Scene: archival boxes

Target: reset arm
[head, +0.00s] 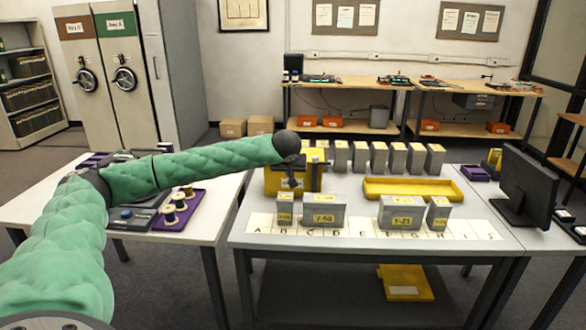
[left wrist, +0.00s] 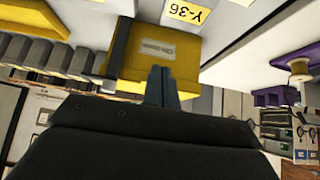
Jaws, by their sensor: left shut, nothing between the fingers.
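My left arm reaches in from the left over the table. Its gripper (head: 292,184) points down at a yellow bin (head: 275,184) at the table's left end. In the left wrist view the two fingers (left wrist: 161,76) are together with nothing between them, and the yellow bin (left wrist: 185,55) with a pale label is just beyond them. Whether the fingers touch the bin I cannot tell. The forearm and wrist hide part of the area behind the bin. My right gripper is not in view.
Grey labelled boxes stand on a lettered strip (head: 345,229), including Y-50 (head: 324,215) and Y-21 (head: 400,212). Several grey boxes (head: 379,158) line the back. A yellow tray (head: 412,189) lies right of centre. A monitor (head: 527,187) stands at right. Spools sit on a purple tray (head: 190,219).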

